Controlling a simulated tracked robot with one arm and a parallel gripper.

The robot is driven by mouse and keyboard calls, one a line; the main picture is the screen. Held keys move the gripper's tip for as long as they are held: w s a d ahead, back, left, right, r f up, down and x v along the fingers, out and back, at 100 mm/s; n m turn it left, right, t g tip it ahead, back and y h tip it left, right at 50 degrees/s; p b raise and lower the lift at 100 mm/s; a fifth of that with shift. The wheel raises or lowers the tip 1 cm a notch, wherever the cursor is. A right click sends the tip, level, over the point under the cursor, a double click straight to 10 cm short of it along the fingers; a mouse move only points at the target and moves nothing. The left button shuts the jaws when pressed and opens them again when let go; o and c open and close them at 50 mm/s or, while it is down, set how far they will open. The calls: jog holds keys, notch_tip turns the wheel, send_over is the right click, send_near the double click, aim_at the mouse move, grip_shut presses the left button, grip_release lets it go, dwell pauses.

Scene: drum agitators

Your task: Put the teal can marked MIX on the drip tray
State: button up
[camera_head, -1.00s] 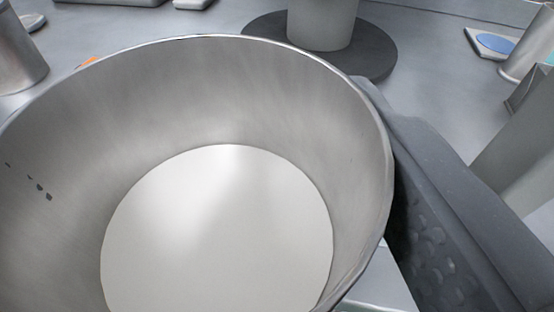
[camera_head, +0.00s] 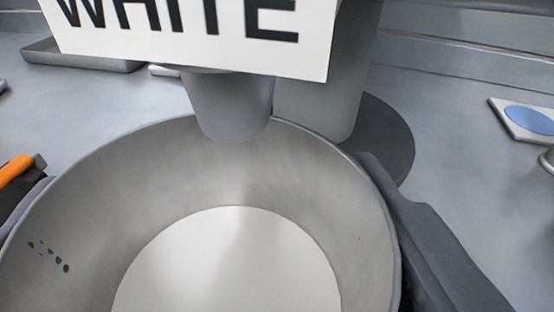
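A wide open metal can (camera_head: 330,180) fills the lower picture, seen from above into its brushed inside. A flat pale white disc or filling shows at its bottom, and a few dark specks mark its left inner wall. Its outside is hidden, so neither teal colour nor MIX mark shows. One dark grey finger of my gripper (camera_head: 425,240) lies against the can's right side. The can keeps its place in my view as the background shifts, so the gripper appears shut on it. A shallow grey tray (camera_head: 85,63) lies at the back left; I cannot tell whether it is the drip tray.
A white sign reading WHITE (camera_head: 190,40) hangs close ahead, with a grey spout (camera_head: 230,108) below it overlapping the can's far rim. A grey column (camera_head: 325,105) stands on a dark round base (camera_head: 390,140). A blue-topped pad (camera_head: 530,120) lies right. An orange-handled thing (camera_head: 15,170) is left.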

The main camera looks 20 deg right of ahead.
aim_at(243, 212)
jog(key=shift+w+d+f, duration=0.2)
jog(key=shift+w+d, duration=0.5)
jog(key=shift+w, duration=0.25)
jog(key=shift+f+b, duration=0.5)
jog(key=shift+f, duration=1.25)
jog(key=shift+r, duration=0.1)
jog(key=o, duration=1.3)
jog(key=shift+s, duration=0.1)
jog(key=shift+s+a, duration=0.15)
jog(key=shift+s, duration=0.15)
jog(key=p+v, duration=0.1)
jog(key=v, duration=1)
jog(key=shift+s, duration=0.15)
